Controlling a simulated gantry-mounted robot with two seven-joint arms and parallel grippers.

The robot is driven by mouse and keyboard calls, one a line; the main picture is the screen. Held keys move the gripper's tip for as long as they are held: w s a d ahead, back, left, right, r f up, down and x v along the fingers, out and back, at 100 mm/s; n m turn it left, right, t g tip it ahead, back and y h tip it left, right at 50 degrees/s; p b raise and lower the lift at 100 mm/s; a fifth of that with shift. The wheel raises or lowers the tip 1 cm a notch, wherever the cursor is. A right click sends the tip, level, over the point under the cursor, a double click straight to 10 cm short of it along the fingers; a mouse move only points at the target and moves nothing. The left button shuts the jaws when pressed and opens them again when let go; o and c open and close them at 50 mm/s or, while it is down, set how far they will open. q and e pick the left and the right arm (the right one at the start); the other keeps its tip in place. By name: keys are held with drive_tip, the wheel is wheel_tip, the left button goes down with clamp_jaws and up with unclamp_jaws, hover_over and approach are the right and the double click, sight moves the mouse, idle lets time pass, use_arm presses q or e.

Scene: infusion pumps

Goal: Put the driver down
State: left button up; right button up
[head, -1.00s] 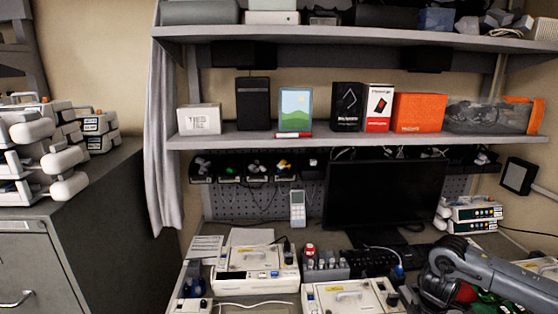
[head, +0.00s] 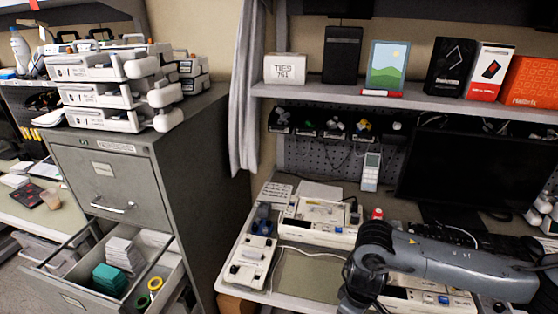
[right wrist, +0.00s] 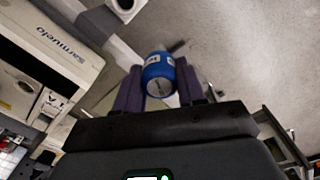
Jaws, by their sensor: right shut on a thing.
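The driver (right wrist: 158,76) has a blue, rounded handle and shows in the right wrist view. My right gripper (right wrist: 158,90) is shut on it, with a dark finger on each side of the handle. A thin metal part shows just beyond the handle, against a grey surface. In the head view my right arm reaches in from the right over the front of the workbench (head: 312,277). The right gripper and the driver cannot be made out there. My left gripper is in neither view.
White pumps (head: 318,222) sit on the bench. One pump (right wrist: 50,45) is close on the left in the right wrist view. A filing cabinet (head: 190,160) stands left, its open drawer (head: 165,260) holding cards and tape rolls. A monitor (head: 475,170) stands behind my arm.

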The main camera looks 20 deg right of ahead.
drive_tip(key=w+a+r+m, duration=0.2)
drive_tip(key=w+a+r, duration=0.4)
drive_tip(key=r, duration=0.4)
wheel_tip(320, 180, down, 11)
drive_tip(key=s+a+b, duration=0.1)
drive_tip(key=b, duration=0.9)
drive_tip(key=s+r+m+p, duration=0.2)
drive_tip(key=r+p, duration=1)
drive_tip(key=p, duration=0.7)
drive_tip(key=s+r+m+p, duration=0.1)
drive_tip(key=s+r+p, duration=0.3)
drive_tip(key=r+p, duration=0.9)
drive_tip(key=p, duration=0.6)
drive_tip(key=shift+s+a+m+p, duration=0.15)
drive_tip(key=shift+s+m+p, duration=0.25)
drive_tip(key=shift+n, duration=0.3)
